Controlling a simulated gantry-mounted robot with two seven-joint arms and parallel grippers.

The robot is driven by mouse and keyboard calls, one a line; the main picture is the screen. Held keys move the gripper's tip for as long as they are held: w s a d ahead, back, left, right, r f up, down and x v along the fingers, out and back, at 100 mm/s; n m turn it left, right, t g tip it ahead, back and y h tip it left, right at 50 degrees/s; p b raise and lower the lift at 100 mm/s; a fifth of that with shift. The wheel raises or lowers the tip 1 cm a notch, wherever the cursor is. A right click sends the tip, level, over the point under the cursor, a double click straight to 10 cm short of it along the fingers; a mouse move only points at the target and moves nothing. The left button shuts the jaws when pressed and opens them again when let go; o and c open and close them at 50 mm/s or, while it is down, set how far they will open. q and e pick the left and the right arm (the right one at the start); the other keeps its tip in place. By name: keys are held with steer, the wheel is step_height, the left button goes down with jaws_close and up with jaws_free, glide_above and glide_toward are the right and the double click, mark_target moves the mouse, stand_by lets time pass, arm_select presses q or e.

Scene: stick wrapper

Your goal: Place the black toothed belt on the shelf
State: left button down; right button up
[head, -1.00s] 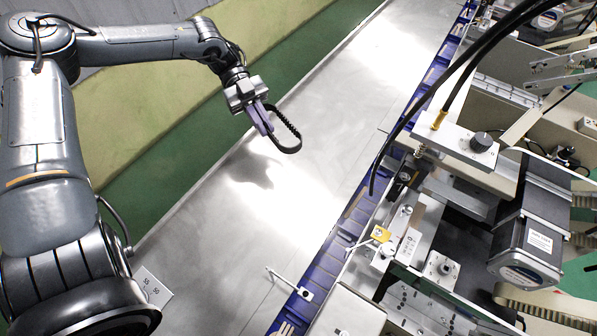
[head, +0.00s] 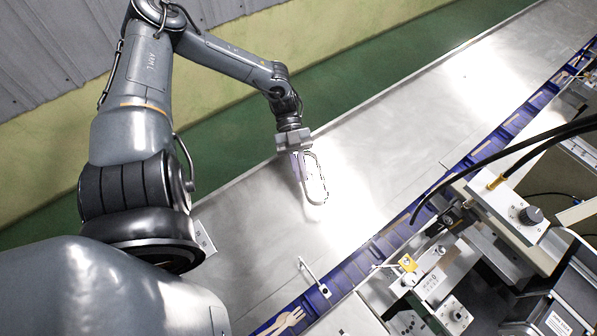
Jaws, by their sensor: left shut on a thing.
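My left gripper (head: 299,165) is in the middle of the head view, above the grey metal shelf surface (head: 400,125). It is shut on the black toothed belt (head: 324,184), a narrow loop that hangs down from the fingers toward the lower right. Bright glare on the metal washes out part of the belt and the fingers. I cannot tell whether the belt's lower end touches the metal. My right gripper is not in view.
A blue conveyor channel (head: 372,255) runs diagonally along the metal surface's right side. Machinery with a black knob (head: 530,215) and black cables stands at the right. A small metal bracket (head: 314,278) sticks out near the channel. The metal surface's upper right is clear.

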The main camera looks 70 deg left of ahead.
mark_target(299, 184)
arm_select(q)
steer(key=shift+s+d+f, duration=0.15)
steer(key=shift+s+f, duration=0.1)
steer(key=shift+f, duration=0.05)
step_height(299, 184, down, 4)
steer(key=b, duration=0.3)
steer(key=shift+r, duration=0.1)
steer(key=c, duration=1.3)
jaws_free()
steer(key=shift+o, duration=0.2)
